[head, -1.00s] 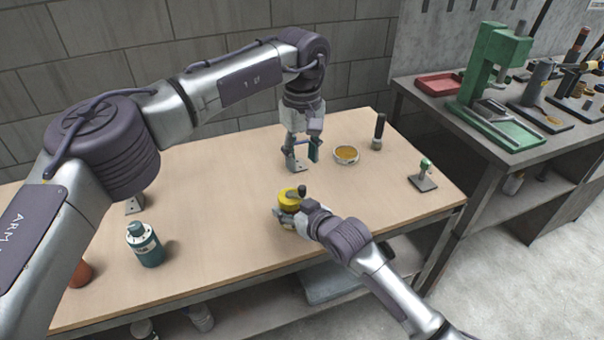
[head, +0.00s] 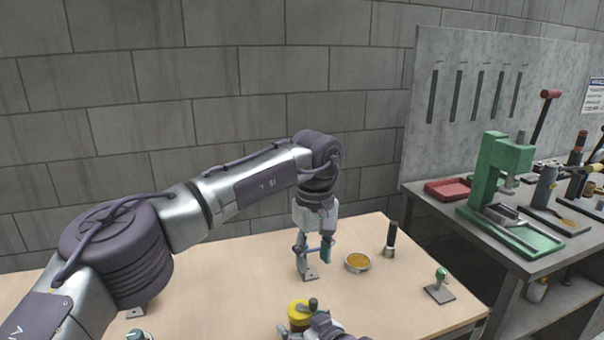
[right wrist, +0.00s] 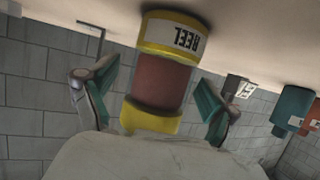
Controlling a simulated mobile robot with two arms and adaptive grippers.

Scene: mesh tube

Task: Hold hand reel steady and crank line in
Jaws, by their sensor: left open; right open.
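The hand reel (head: 298,312) stands at the bottom edge of the head view, its yellow top showing and a dark knob (head: 313,303) beside it. In the right wrist view, the reel (right wrist: 160,80) appears inverted, with yellow ends, a red-brown middle and a "REEL" label. My right gripper (right wrist: 148,88) is open, with one teal-padded finger on each side of the reel and visible gaps between.
A bottle (right wrist: 293,112) shows in the right wrist view. A bench with a green press (head: 497,165) is at right.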

